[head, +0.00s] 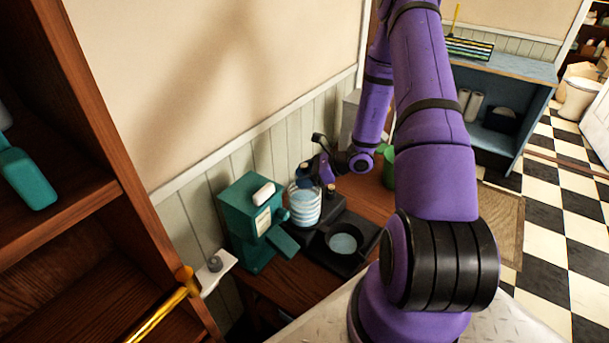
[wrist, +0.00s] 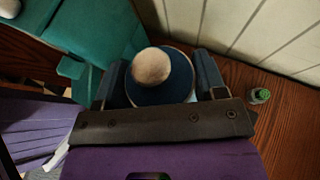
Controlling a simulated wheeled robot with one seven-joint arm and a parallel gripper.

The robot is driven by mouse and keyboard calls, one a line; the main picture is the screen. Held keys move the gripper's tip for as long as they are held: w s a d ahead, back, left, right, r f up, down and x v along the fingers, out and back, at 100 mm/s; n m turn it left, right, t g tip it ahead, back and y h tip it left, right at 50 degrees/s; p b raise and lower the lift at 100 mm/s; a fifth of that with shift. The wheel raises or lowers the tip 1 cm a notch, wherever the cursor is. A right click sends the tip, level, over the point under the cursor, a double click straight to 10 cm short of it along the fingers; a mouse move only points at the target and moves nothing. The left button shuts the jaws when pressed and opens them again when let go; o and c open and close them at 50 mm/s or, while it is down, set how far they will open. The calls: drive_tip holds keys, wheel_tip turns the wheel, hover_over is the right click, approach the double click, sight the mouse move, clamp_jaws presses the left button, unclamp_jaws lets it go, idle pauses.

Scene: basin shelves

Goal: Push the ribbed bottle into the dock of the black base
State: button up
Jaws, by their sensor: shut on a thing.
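The ribbed bottle (head: 305,208) is pale blue and see-through. It stands upright at the back left of the black base (head: 365,258), beside the teal machine. Whether it rests on the base or just behind it I cannot tell. The base has a round recess (head: 343,243) with a pale bottom at its front. My gripper (head: 312,181) is at the bottle's top. In the wrist view, its two dark fingers (wrist: 162,85) lie on either side of the bottle's blue cap (wrist: 148,92), which has a pale knob. The gripper is shut on the bottle. The bottle's body is hidden there.
A teal machine (head: 240,220) stands close to the left of the bottle. A green container (head: 389,168) stands further back on the wooden counter (head: 362,193). The panelled wall (head: 270,160) runs close behind. A brown shelf (head: 95,195) is at the left.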

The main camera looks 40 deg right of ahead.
drive_tip(key=o, duration=1.5)
drive_tip(key=shift+s, duration=0.1)
drive_tip(key=shift+v, duration=5.9)
drive_tip(key=shift+d, duration=0.1)
drive_tip(key=shift+r, duration=0.1)
